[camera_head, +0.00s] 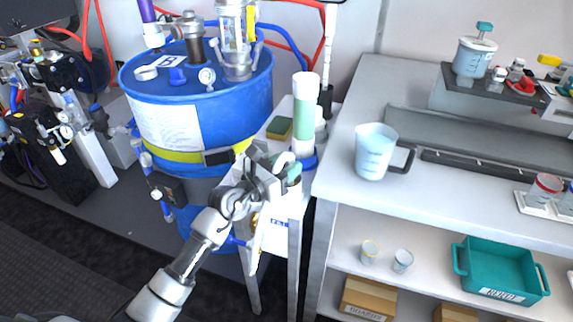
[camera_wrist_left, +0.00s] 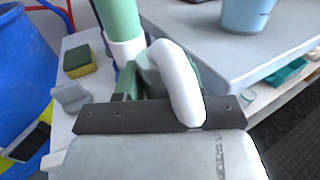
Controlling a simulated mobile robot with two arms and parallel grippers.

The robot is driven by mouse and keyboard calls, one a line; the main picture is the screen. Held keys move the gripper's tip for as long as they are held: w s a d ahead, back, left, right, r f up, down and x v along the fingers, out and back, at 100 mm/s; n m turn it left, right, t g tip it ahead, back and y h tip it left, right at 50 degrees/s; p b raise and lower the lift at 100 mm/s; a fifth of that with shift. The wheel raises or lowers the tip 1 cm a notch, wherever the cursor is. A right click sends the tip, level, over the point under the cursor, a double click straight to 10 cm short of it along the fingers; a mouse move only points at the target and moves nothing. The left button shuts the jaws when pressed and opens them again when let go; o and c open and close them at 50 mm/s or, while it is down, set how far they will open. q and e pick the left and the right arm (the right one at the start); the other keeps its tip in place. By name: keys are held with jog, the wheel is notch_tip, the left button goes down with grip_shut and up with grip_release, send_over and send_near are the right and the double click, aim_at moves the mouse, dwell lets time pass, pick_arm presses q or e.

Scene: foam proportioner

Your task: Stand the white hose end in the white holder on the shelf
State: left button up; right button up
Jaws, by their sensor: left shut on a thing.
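My left gripper (camera_head: 283,168) reaches in from the lower left to the small white shelf (camera_head: 271,203) beside the blue drum. It is shut on the white hose end, a curved white tube that shows in the left wrist view (camera_wrist_left: 177,78). Green parts at the fingers flank the tube. In the head view the gripper mostly hides the hose end. A small pale block-like piece (camera_wrist_left: 70,97) stands on the shelf left of the gripper; I cannot tell whether it is the white holder. My right gripper is not in view.
A green-and-white cylinder (camera_head: 304,118) stands upright just behind the gripper. A yellow-green sponge (camera_head: 280,128) lies on the shelf. The blue drum (camera_head: 165,105) is to the left. A grey bench (camera_head: 340,190) with a blue jug (camera_head: 372,152) is close on the right.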

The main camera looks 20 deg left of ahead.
pick_arm(q)
jog(key=shift+f, duration=0.6)
dwell(0.6)
jog(key=o, duration=0.8)
jog(key=shift+v, duration=2.7)
jog(key=v, duration=0.5)
jog(key=shift+s+a, duration=0.2)
jog(key=shift+s, duration=0.05)
